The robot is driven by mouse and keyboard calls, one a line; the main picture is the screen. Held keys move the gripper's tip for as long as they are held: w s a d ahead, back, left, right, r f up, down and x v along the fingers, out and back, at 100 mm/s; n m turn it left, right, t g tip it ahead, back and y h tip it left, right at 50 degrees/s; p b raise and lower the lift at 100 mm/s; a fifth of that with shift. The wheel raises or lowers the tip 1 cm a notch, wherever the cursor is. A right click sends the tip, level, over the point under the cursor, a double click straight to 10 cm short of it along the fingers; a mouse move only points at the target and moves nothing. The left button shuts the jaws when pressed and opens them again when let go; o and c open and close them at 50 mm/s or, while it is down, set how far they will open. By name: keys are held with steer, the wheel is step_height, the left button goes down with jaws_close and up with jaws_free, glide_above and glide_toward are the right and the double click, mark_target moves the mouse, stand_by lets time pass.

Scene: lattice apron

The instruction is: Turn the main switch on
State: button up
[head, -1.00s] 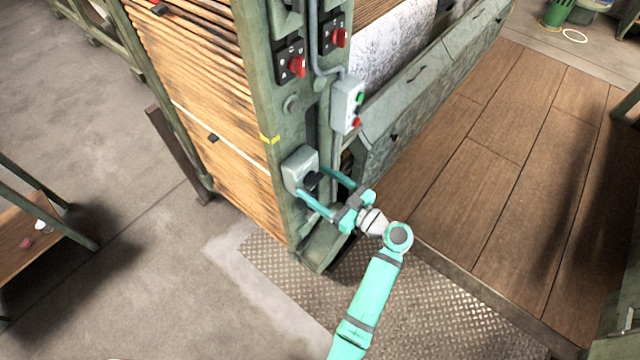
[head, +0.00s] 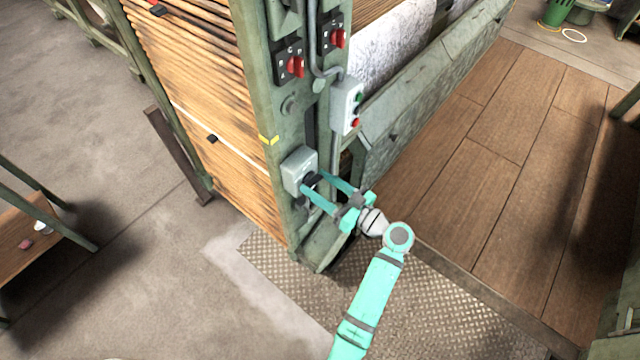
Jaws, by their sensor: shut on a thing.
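The main switch looks to be the grey box (head: 299,170) low on the green machine post, with a dark knob (head: 311,180) on its front. My gripper (head: 316,183) is at the front of this box, with its two teal fingers closed on the dark knob. The fingers partly hide the knob, so its exact angle cannot be told.
Above on the post are two red rotary switches (head: 295,67) on dark plates and a grey button box (head: 347,106) with green and red buttons. A wooden platform (head: 500,170) lies to the right. A metal tread plate (head: 420,310) lies below my arm.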

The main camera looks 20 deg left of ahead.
steer(key=m, duration=0.4)
steer(key=shift+w+m, duration=0.2)
steer(key=shift+m, duration=0.1)
steer(key=m, duration=0.3)
steer(key=shift+s+f+m, duration=0.1)
steer(key=shift+m, duration=0.2)
steer(key=m, duration=0.4)
steer(key=shift+f+m, duration=0.15)
steer(key=shift+m, duration=1.55)
steer(key=o, duration=1)
steer(key=shift+o, duration=0.2)
steer(key=v, duration=1)
steer(key=shift+d, duration=0.4)
